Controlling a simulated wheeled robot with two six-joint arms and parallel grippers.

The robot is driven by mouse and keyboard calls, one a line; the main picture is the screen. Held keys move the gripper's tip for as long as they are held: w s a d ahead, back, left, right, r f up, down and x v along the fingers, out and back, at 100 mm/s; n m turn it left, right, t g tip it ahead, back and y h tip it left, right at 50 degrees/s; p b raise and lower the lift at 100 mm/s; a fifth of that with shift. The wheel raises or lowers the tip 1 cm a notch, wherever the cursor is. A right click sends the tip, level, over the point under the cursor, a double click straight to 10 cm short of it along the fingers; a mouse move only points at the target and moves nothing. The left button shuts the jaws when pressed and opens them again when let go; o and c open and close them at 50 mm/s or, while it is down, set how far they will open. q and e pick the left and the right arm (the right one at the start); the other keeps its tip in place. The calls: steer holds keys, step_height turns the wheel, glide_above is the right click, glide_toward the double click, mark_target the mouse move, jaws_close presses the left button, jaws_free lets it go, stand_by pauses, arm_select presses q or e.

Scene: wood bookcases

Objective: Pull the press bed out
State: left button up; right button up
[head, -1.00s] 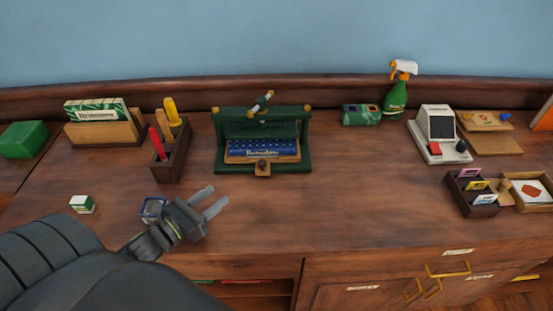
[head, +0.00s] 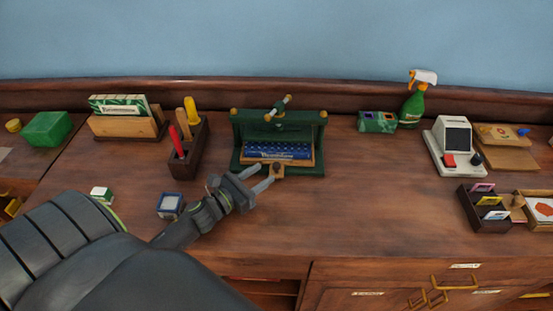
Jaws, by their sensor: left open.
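The green press (head: 307,129) with gold corner knobs stands on the wooden counter near the back. Its wooden bed (head: 307,162) sits inside the frame and carries a blue book (head: 278,151). A small wooden tab with a dark knob (head: 277,169) sticks out at the bed's front. My left gripper (head: 269,178) is open, with its two fingers pointing at the tab from the front left. The fingertips are at or very near the knob; I cannot tell whether they touch it. My right gripper is not in view.
A tool holder (head: 187,160) stands left of the press. A blue-and-white box (head: 170,205) and a green-and-white box (head: 102,194) lie near my left arm. A spray bottle (head: 412,107) and a card box (head: 485,217) are at right. The counter in front of the press is mostly clear.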

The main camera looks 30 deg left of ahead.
mark_target(274, 167)
arm_select(q)
steer(key=p+x, duration=0.1)
steer(key=x, duration=0.5)
steer(key=shift+w+d+p, duration=0.15)
steer(key=shift+w+p, duration=0.15)
steer(key=shift+p, duration=0.05)
steer(key=shift+c, duration=0.4)
jaws_close()
